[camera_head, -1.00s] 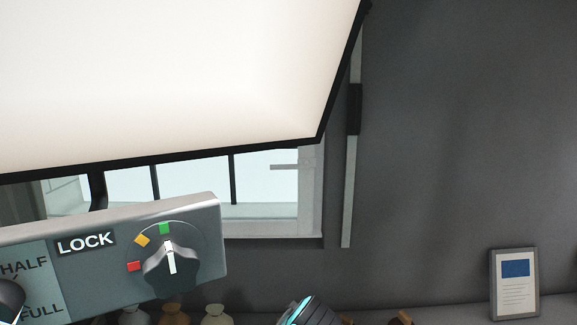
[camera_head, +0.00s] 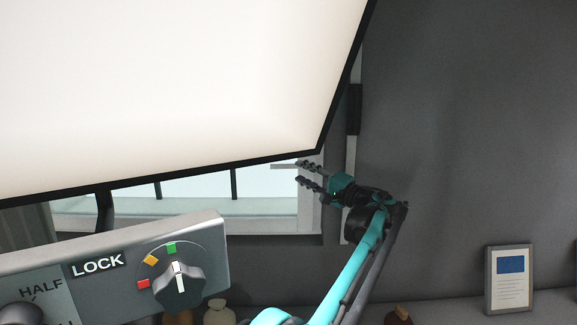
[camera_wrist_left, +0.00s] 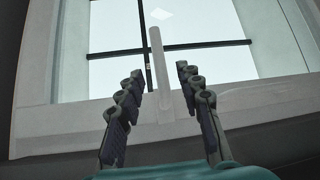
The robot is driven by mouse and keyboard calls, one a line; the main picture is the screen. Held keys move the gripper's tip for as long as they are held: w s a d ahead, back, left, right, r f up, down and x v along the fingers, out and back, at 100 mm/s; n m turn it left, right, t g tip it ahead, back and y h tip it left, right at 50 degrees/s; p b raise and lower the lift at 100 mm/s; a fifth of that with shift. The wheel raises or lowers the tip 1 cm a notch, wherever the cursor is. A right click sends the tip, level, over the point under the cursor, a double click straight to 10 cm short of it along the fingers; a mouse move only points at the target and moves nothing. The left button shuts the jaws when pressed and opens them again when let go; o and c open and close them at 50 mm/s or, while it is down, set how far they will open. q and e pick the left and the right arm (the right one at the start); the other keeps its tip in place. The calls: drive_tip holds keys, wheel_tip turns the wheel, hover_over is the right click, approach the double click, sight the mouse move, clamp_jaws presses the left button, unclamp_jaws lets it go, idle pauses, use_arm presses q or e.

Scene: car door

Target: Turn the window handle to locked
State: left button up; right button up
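The window handle (camera_head: 284,167) is a pale lever on the window frame (camera_head: 311,212). It lies level and points left in the head view, partly behind my gripper. In the left wrist view the handle (camera_wrist_left: 159,62) stands as a pale bar in the gap between my fingers, seemingly ahead of them and not touched. My left gripper (camera_head: 308,175) is open, its fingers pointing left toward the handle's base; it also shows open in the left wrist view (camera_wrist_left: 157,84). Whether the handle is between the fingers in depth I cannot tell. My right gripper is not in view.
A large black-edged white panel (camera_head: 160,80) hangs over the upper left. A grey control panel (camera_head: 215,245) with a LOCK label and dial (camera_head: 180,285) is at lower left. A framed notice (camera_head: 510,280) stands at right. Several vases are below.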

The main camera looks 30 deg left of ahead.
sight(288, 166)
use_arm(q)
drive_tip(key=p+x, duration=0.1)
drive_tip(key=x, duration=0.5)
drive_tip(key=shift+a, duration=0.35)
drive_tip(key=shift+c, duration=0.4)
clamp_jaws()
